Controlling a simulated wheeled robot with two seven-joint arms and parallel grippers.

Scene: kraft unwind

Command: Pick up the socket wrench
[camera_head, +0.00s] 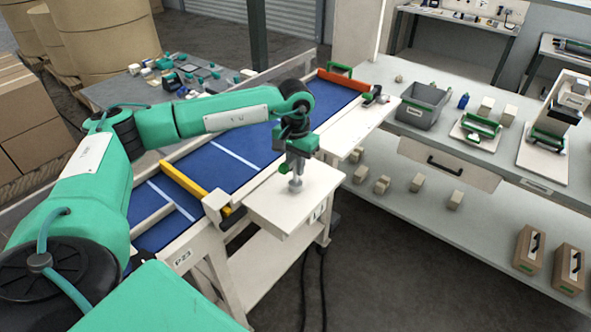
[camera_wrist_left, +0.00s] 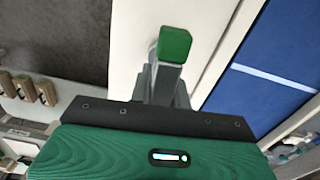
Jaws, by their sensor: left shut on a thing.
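My left gripper (camera_head: 296,175) points down over the small white side table beside the blue conveyor. It is shut on a grey part, which I take to be the socket wrench (camera_head: 295,184); its lower end is at or just above the white top. In the left wrist view, a grey bar with a green end block (camera_wrist_left: 174,44) shows at the gripper's fingers (camera_wrist_left: 160,85). I cannot tell how much of this is wrench and how much is finger. Most of the wrench is hidden by the gripper. My right gripper is not in view.
The white side table (camera_head: 265,207) looks otherwise bare. The blue conveyor (camera_head: 228,150) with a yellow bar (camera_head: 188,183) lies behind it. To the right, a long bench (camera_head: 445,130) carries a grey bin (camera_head: 424,101) and several small blocks. Boxes stand on its lower shelf.

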